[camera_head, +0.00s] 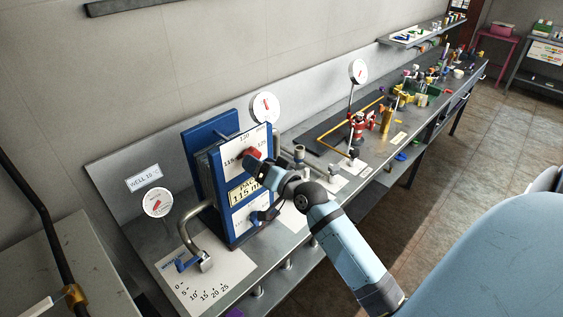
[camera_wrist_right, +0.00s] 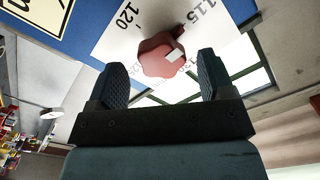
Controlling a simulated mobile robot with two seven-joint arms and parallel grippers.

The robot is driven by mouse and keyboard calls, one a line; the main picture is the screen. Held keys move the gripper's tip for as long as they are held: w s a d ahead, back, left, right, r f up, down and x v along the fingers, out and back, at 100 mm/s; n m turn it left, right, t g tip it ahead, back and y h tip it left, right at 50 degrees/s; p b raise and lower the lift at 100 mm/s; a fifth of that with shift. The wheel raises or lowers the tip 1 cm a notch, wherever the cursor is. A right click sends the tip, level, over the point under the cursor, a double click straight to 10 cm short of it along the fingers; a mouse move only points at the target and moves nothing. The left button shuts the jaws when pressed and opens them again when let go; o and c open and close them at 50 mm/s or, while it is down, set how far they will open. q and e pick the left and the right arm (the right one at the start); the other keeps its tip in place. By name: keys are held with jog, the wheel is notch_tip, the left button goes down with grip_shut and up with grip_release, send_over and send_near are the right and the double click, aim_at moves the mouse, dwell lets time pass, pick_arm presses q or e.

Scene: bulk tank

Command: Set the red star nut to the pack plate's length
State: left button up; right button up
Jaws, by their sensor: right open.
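The red star nut (camera_head: 250,158) sits on the upper white scale of the blue plate pack frame. In the right wrist view the nut (camera_wrist_right: 155,52) has rounded lobes and a white pointer mark, with scale numbers 115 and 120 around it. The yellow pack plate (camera_head: 243,192) below the scale reads 115 mm; part of it shows in the wrist view's top left corner. My right gripper (camera_wrist_right: 162,72) is open, its two dark fingers spread on either side of the nut's near side. I cannot tell whether they touch it. My left gripper is not in view.
A lower white dial (camera_head: 250,214) sits below the pack plate. A curved pipe with a blue-handled valve (camera_head: 189,264) stands at left over a 0–25 scale. Round gauges (camera_head: 264,107) rise behind. The bench (camera_head: 330,195) runs to the right with more fittings.

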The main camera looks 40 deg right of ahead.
jog(key=s+b, duration=0.2)
jog(key=s, duration=0.8)
jog(key=shift+s+d, duration=0.15)
jog(key=shift+d, duration=0.25)
jog(key=s+a+f+n+g, duration=0.2)
jog(key=s+a+f+n, duration=0.1)
jog(key=f, duration=0.6)
jog(key=s+a+f+n+g+y, duration=0.1)
jog(key=s+a+f+n+g, duration=0.1)
jog(key=s+a+f, duration=0.4)
jog(key=s+a+f+n+g, duration=0.3)
jog(key=a+f, duration=0.5)
jog(key=f, duration=0.5)
jog(key=shift+s+a+f+n+y, duration=0.15)
jog(key=shift+s+n+y, duration=0.25)
jog(key=shift+s+n, duration=0.45)
